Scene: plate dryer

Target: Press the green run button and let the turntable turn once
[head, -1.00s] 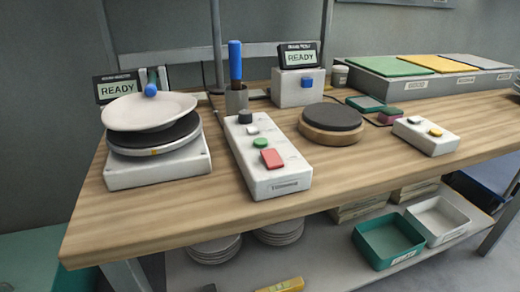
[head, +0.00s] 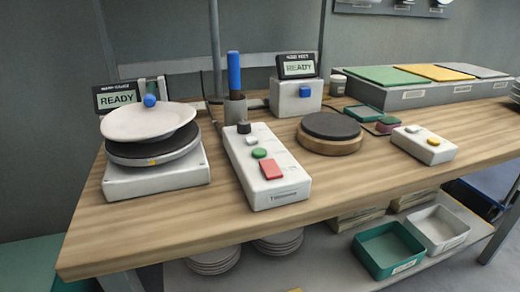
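The green run button (head: 259,153) sits on a long white control box (head: 277,193) in the middle of the table, between a white button and a larger red button (head: 271,170). A black knob (head: 243,127) is at the box's far end. The turntable (head: 155,157) is a dark disc on a white square base (head: 157,182) at the left. A white plate (head: 148,121) lies on it, looking tilted. A display (head: 117,99) behind the turntable reads READY. My gripper is not in view.
A blue-handled tool stands in a grey holder (head: 235,109) behind the control box. A second READY display (head: 296,66), a round dark pad (head: 330,126) and a small button box (head: 422,145) stand to the right. The table's front strip (head: 200,222) is clear.

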